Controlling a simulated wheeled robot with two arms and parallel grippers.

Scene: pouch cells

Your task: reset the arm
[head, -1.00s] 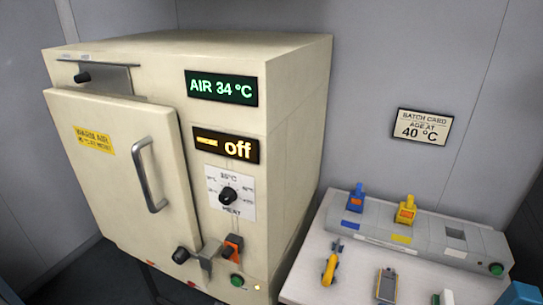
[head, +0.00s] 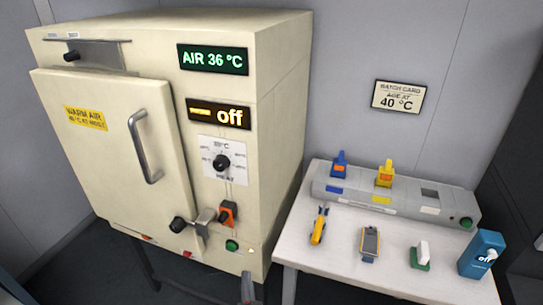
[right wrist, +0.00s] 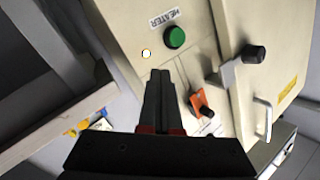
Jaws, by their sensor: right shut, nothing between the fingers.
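My right gripper (head: 247,277) shows at the bottom edge of the head view, below the oven's lower front. In the right wrist view its fingers (right wrist: 159,78) are closed together with nothing between them. They point toward the oven front, near the green button (right wrist: 174,37) marked HEATER and the orange switch (right wrist: 201,104). I cannot tell how far the fingertips are from the panel. The cream oven (head: 284,130) has its door (head: 95,150) shut. Its displays read AIR 36 °C (head: 212,59) and off (head: 218,115). My left gripper is not in view.
A white table (head: 325,260) stands right of the oven. It holds a grey charger block (head: 410,207), a yellow tool (head: 318,226), a grey meter (head: 370,243), a green-and-white item (head: 420,255) and a blue box (head: 482,253). A card (head: 398,96) on the wall reads 40 °C.

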